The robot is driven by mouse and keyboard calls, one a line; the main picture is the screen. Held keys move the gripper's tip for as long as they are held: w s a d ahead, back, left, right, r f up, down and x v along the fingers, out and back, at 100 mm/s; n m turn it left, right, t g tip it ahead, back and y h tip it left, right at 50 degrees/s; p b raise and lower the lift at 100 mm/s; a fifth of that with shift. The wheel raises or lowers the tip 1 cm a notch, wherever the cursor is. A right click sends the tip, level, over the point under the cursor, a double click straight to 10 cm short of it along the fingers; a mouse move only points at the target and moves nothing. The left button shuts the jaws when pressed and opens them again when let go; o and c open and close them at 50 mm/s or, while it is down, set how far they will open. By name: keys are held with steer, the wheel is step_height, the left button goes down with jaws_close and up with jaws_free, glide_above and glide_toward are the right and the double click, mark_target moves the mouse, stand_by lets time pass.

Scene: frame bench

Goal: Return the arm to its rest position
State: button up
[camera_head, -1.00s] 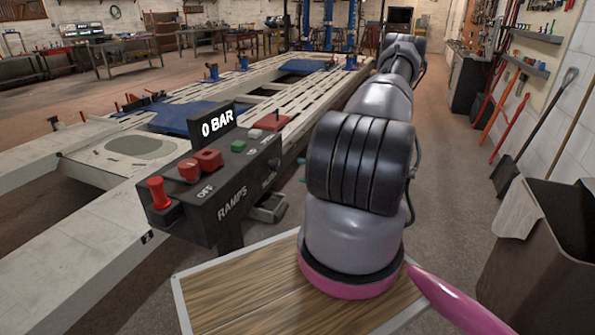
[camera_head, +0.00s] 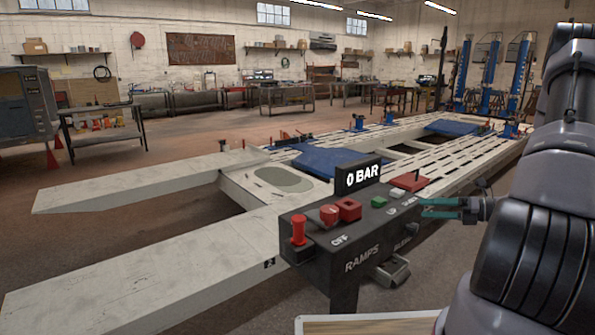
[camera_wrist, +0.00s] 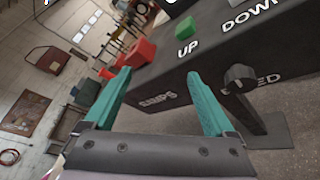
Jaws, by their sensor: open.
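My arm (camera_head: 535,225) fills the right side of the head view. My gripper (camera_head: 424,208) shows at its left, with teal fingers pointing left, at the right end of the dark control box (camera_head: 345,240). In the wrist view my gripper (camera_wrist: 158,73) has its two teal fingers spread apart with nothing between them. The control box (camera_wrist: 165,80) lies beyond and beside the fingers there, with a green button (camera_wrist: 186,28) marked UP. A dark lever (camera_wrist: 243,85) stands near the right finger. I cannot tell whether a finger touches the box.
The box carries a 0 BAR display (camera_head: 362,175), a red knob (camera_head: 298,230) and a green button (camera_head: 379,202). Open floor (camera_head: 140,225) lies between the ramp arms.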

steer(key=s+a+r+n+g+h, duration=0.35)
steer(key=a+r+n, duration=0.25)
steer(key=r+n, duration=0.25)
steer(key=s+a+r+n+g+h, duration=0.2)
steer(key=s+a+r+n+g, duration=0.15)
steer(key=a+r+n, duration=0.45)
steer(key=s+r+n+t+h, duration=0.6)
steer(key=s+r+n+t, duration=0.1)
steer(key=s+r+n, duration=0.5)
step_height(320, 180, up, 3)
steer(key=shift+s+a+f+n, duration=0.25)
steer(key=shift+a+n, duration=0.1)
steer(key=shift+n, duration=0.3)
